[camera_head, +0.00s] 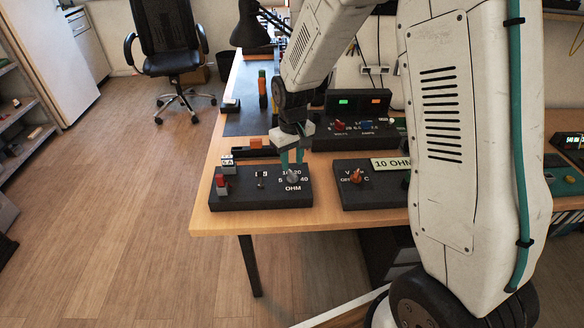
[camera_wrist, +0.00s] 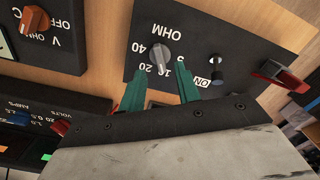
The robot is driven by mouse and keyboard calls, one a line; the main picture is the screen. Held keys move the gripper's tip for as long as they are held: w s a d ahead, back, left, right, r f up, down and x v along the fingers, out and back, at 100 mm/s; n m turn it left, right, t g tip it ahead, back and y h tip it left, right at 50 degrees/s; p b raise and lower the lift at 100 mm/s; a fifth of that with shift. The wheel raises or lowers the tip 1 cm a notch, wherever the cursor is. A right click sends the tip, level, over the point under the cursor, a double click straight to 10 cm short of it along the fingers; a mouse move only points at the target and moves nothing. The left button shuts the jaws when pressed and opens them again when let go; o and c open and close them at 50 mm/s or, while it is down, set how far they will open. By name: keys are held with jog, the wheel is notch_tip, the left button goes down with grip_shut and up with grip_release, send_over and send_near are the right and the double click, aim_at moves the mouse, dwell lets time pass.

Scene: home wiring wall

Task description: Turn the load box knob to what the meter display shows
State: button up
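The load box (camera_head: 235,203) is a black panel near the table's front left corner, marked OHM. Its grey knob (camera_head: 292,175) has 5, 10, 20 and 40 around it; it also shows in the wrist view (camera_wrist: 160,57). I cannot tell clearly which number it points to. The meter (camera_head: 372,199), to the right, has an orange knob (camera_head: 356,176) and a pale display (camera_head: 392,163) reading 10 OHM, partly cut off by my arm. My gripper (camera_head: 292,158) points down at the grey knob, its green fingers apart with nothing between them in the wrist view (camera_wrist: 159,80).
A small toggle switch (camera_wrist: 215,68) and a red part (camera_head: 222,184) stand left of the knob on the load box. A black supply unit (camera_head: 345,138) with lit green and orange displays stands behind.

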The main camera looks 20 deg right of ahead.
aim_at(292, 173)
jog(key=shift+r, duration=1.85)
jog(key=s+d+r, duration=0.1)
jog(key=s+r, duration=0.5)
jog(key=s, duration=0.4)
jog(key=s+d+r+m+t, duration=0.1)
jog(key=s+r, duration=0.5)
jog(key=s, duration=0.4)
jog(key=s+d+r+m, duration=0.1)
jog(key=s+r, duration=0.5)
jog(key=s, duration=0.4)
jog(key=shift+s+r, duration=0.15)
jog(key=shift+r, duration=0.05)
